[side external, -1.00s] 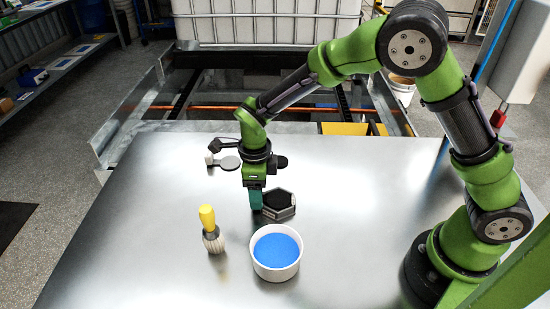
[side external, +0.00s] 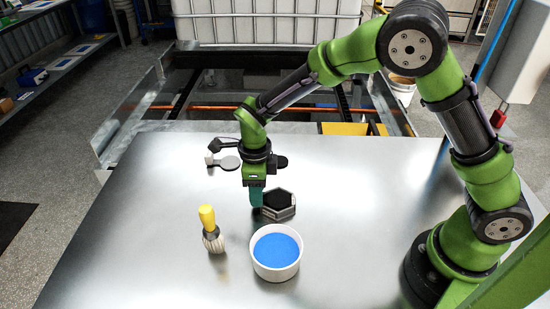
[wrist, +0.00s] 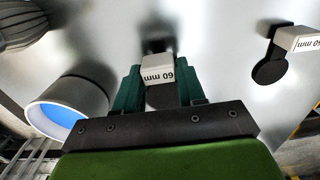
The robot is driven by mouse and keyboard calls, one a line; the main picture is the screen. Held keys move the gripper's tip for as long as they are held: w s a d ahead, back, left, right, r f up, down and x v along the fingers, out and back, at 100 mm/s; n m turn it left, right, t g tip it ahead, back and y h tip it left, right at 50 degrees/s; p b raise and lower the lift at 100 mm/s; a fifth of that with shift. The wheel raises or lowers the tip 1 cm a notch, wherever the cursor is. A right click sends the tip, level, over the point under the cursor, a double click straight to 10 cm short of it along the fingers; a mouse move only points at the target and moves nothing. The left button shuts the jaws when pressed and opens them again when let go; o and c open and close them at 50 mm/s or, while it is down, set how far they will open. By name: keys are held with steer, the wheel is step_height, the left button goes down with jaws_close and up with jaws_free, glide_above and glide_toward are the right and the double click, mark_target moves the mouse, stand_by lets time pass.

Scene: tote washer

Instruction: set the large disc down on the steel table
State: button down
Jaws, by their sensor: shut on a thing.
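My gripper (side external: 257,203) points down over the steel table (side external: 150,215). In the wrist view my gripper (wrist: 160,88) has its teal fingers closed on a pale block marked 60 mm (wrist: 157,72), which I take as the large disc's grip. A dark rounded part shows between the fingers below the block, mostly hidden; I cannot tell its full outline. In the side view the fingers hide the held block. A dark shadow lies behind it in the wrist view. I cannot tell whether the held disc touches anything beneath.
Right beside the fingers is a dark-topped hexagonal piece (side external: 279,206). A white bowl with blue inside (side external: 276,253) stands in front, a yellow-handled brush (side external: 211,232) front left. A smaller disc (side external: 229,162) lies behind left. The table's left side is clear.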

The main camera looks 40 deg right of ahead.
steer(key=shift+r, duration=3.5)
steer(key=n, duration=0.3)
steer(key=shift+s+d+n, duration=0.1)
steer(key=shift+s+n, duration=0.15)
steer(key=shift+n, duration=0.15)
steer(key=s+d+r+n, duration=0.2)
steer(key=d+r+n, duration=0.2)
steer(key=d+n, duration=0.3)
steer(key=s+d+r+n, duration=0.1)
steer(key=d+r+n, duration=0.4)
steer(key=n, duration=1.1)
steer(key=d, duration=0.3)
steer(key=shift+s+d, duration=0.15)
steer(key=shift+s, duration=0.2)
